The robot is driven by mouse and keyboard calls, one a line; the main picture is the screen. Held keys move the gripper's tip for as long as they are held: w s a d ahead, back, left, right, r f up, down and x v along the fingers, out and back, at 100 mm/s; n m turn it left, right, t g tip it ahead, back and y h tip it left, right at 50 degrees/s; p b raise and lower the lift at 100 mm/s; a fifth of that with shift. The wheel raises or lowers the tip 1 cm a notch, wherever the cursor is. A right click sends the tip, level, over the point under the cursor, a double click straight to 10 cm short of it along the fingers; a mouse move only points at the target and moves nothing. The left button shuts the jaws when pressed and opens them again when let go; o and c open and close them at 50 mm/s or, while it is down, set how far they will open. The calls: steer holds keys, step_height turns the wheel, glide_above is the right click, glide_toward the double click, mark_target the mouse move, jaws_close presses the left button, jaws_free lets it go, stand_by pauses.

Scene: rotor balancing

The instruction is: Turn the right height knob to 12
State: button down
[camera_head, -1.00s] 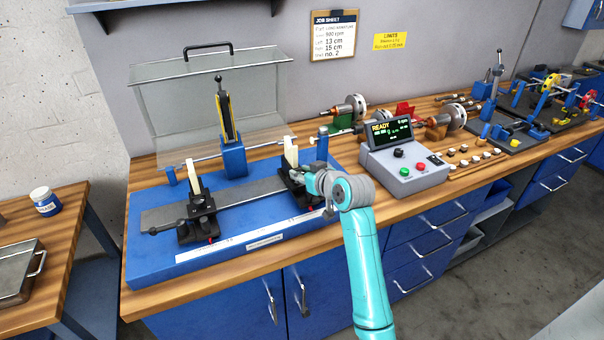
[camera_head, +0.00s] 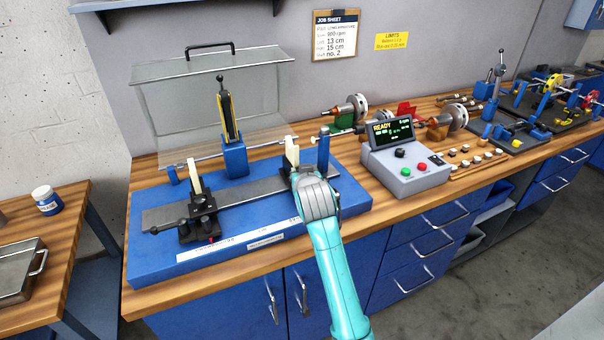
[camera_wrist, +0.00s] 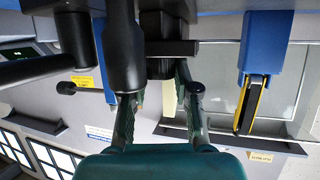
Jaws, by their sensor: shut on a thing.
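The right stand (camera_head: 288,176), a black carriage with a pale upright piece (camera_head: 291,152), stands on the blue balancing base. Its height knob is hidden behind my wrist in the head view, so I cannot read its setting. My gripper (camera_wrist: 160,85) is low at the front of this stand, shut on what appears to be the black height knob. The fingers sit close among black cylindrical parts of the stand (camera_wrist: 166,30), and the exact contact is hard to see. The left stand (camera_head: 200,212), with its black knobs, is apart from the gripper.
A blue post (camera_head: 323,150) rises just right of the right stand. The control box (camera_head: 405,172) with a READY screen stands further right. A clear hinged guard (camera_head: 170,100) is behind, and a job sheet (camera_head: 335,35) hangs on the wall.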

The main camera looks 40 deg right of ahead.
steer(key=shift+f, duration=0.1)
steer(key=c, duration=0.8)
jaws_free()
steer(key=shift+c, duration=0.2)
steer(key=v, duration=1.2)
